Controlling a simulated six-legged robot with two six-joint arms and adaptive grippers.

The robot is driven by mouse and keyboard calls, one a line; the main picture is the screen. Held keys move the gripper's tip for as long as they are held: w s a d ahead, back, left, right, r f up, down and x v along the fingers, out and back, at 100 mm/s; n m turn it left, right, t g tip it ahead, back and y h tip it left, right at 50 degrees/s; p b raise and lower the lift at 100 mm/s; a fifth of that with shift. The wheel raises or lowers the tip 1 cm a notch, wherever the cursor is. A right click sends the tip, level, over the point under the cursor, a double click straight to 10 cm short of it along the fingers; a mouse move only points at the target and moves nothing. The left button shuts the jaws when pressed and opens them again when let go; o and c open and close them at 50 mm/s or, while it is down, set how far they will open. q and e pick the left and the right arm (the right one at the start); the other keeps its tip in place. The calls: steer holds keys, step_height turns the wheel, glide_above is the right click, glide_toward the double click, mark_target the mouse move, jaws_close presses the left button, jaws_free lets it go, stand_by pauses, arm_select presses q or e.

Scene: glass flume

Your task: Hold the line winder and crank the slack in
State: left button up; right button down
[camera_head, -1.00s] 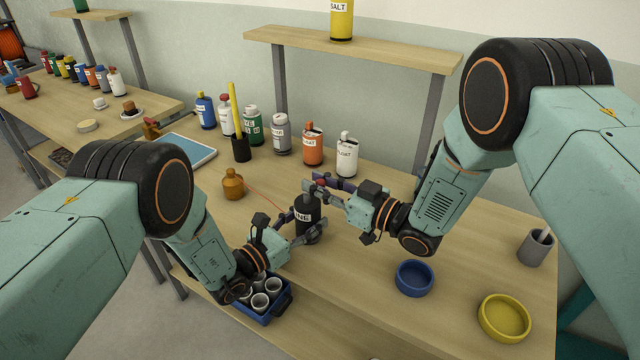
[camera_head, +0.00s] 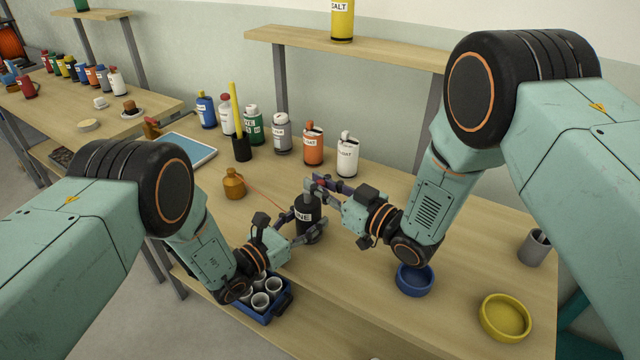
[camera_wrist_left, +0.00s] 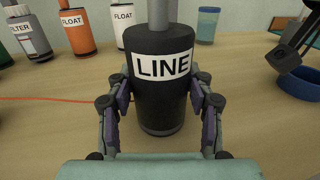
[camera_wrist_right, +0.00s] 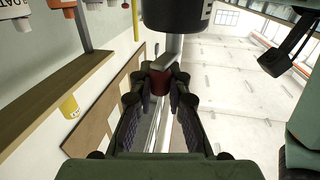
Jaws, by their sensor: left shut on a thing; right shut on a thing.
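The line winder (camera_head: 305,208) is a black cylinder with a white LINE label, upright on the bench; it fills the middle of the left wrist view (camera_wrist_left: 160,100). My left gripper (camera_head: 308,228) is shut around its body, one finger on each side. A grey crank sits on top, with a dark red knob (camera_wrist_right: 160,82). My right gripper (camera_head: 318,185) is shut on this knob, above the winder. A thin red line (camera_head: 268,198) runs from the winder to a brown bottle-shaped weight (camera_head: 233,184) on the left.
A blue tray of metal cups (camera_head: 264,300) is below my left wrist. A blue bowl (camera_head: 414,279) and a yellow bowl (camera_head: 505,317) stand at right, with a grey cup (camera_head: 535,247). Several labelled bottles and a yellow stick in a black holder (camera_head: 241,149) line the back.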

steer(key=shift+d, duration=0.1)
steer(key=c, duration=1.3)
jaws_free()
arm_select(q)
steer(key=shift+d, duration=0.1)
arm_select(e)
steer(key=shift+v, duration=5.95)
arm_select(q)
steer(key=o, duration=1.3)
steer(key=shift+o, duration=0.2)
